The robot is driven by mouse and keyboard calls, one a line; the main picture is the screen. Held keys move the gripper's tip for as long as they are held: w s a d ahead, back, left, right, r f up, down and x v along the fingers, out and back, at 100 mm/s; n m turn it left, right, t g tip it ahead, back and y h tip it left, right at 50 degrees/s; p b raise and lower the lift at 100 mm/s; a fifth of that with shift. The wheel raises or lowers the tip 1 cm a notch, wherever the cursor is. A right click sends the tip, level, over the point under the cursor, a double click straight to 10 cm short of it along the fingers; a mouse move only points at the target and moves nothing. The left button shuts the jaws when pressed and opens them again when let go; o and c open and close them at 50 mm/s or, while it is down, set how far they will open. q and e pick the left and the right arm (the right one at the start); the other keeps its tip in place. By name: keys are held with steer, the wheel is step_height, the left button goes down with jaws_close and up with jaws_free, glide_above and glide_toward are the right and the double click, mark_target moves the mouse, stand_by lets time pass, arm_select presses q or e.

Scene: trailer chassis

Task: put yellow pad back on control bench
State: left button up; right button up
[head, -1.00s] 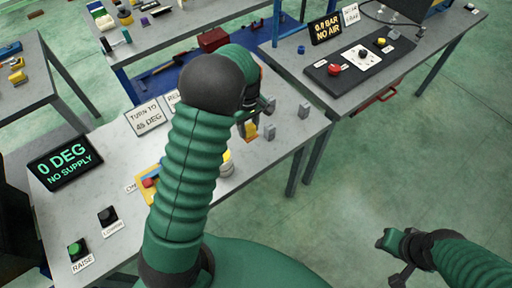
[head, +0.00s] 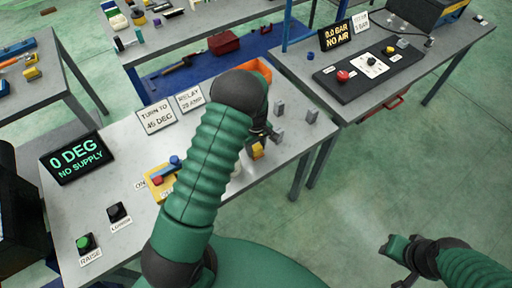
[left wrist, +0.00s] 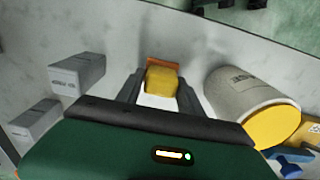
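A small yellow block (head: 257,151), which I take for the yellow pad, is at the right part of the near grey bench (head: 110,165), under my left gripper (head: 266,133). In the left wrist view the yellow block (left wrist: 163,80) is between the two fingertips of my left gripper (left wrist: 160,82), with an orange edge behind it. The fingers stand about a block's width apart; I cannot tell whether they press on it or whether it is off the bench. My right gripper (head: 396,258) is apart from the benches over the floor, its fingers spread and empty.
Grey blocks (head: 312,115) stand near the left gripper. A grey cylinder with a yellow end (left wrist: 250,105) is close on the right in the left wrist view. An angle display (head: 73,158), signs and buttons stand on the near bench. Another bench (head: 425,70) holds a black panel.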

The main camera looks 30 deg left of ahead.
arm_select(q)
steer(key=shift+o, duration=1.3)
steer(key=shift+w, duration=0.1)
